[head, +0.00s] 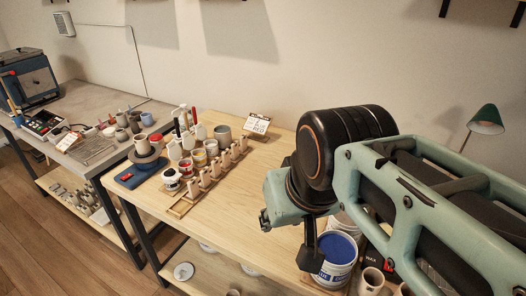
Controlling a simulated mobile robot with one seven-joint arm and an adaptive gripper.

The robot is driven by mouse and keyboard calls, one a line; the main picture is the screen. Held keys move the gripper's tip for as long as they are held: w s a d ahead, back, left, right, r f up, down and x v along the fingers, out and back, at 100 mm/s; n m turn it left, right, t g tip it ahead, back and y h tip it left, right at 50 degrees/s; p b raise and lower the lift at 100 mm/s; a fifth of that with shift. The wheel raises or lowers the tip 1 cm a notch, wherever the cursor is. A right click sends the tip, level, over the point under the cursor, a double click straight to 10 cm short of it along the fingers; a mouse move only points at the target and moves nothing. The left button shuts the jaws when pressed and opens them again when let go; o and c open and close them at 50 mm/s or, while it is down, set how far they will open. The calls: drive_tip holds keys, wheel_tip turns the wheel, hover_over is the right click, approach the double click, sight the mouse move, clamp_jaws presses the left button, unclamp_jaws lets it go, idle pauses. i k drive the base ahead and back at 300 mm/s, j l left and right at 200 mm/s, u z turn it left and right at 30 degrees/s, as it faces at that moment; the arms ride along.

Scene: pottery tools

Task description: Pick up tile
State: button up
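Several small pale upright pieces stand in a row on a wooden rack (181,209) on the light wooden table in the head view. They may be glaze test tiles, but I cannot tell for sure which thing is the tile. My arm reaches in from the right, over the right part of the table. Only a dark part that may be a finger of my gripper (311,247) shows below my arm, beside a blue-topped tub. The rest of the gripper is hidden or unclear, so I cannot tell whether it is open or holds anything.
Paint jars and bottles (186,145) crowd behind the rack. A blue-topped tub (338,248) and small cups (371,281) stand below my arm. A small sign (257,124) stands at the back. The table's middle (225,213) is clear. A grey table (98,158) adjoins at left.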

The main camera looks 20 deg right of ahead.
sight(235, 146)
drive_tip(key=i+j+z, duration=0.3)
drive_tip(key=j, duration=0.25)
drive_tip(key=i+j+z, duration=0.2)
drive_tip(key=j+z, duration=0.15)
drive_tip(key=j, duration=0.25)
